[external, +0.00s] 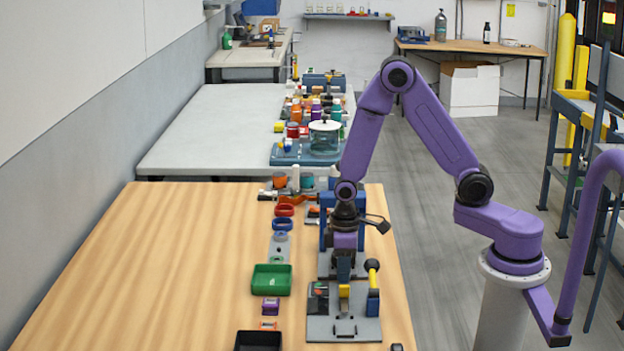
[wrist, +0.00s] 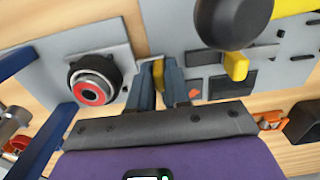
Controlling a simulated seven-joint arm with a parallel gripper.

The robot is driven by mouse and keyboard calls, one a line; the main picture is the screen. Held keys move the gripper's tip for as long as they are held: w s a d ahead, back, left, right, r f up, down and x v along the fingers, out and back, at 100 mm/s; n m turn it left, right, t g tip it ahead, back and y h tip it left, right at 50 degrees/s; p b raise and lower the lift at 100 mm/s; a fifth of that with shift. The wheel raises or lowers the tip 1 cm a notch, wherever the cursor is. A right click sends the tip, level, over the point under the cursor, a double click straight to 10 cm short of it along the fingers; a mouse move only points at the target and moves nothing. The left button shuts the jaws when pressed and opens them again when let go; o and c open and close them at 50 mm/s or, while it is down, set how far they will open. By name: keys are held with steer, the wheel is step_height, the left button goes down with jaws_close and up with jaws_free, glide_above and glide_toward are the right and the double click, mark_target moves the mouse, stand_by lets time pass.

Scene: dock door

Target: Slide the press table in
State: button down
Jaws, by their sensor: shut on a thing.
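The press table (wrist: 122,55) is a light grey plate in the wrist view. A round black fixture (wrist: 94,84) with a red ring sits on it. My gripper (wrist: 158,84) is shut on the table's yellow tab (wrist: 158,70), which shows between the fingers. In the external view my gripper (external: 344,274) points down, low over the grey base in front of the blue press frame (external: 326,212). The arm hides much of the frame and most of the table there. Blue posts of the frame (wrist: 62,125) stand left of the fixture in the wrist view.
A lever with a black ball (wrist: 232,20) stands close to the right of my fingers, near a second yellow tab (wrist: 236,66). A green tray (external: 271,280) and a black bin (external: 258,341) stand left of the grey base. The wooden table's left side is clear.

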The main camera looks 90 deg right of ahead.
steer(key=d, duration=0.4)
steer(key=shift+d, duration=0.25)
steer(key=c, duration=1.2)
jaws_free()
steer(key=shift+o, duration=0.2)
step_height(320, 180, up, 18)
steer(key=shift+f, duration=0.25)
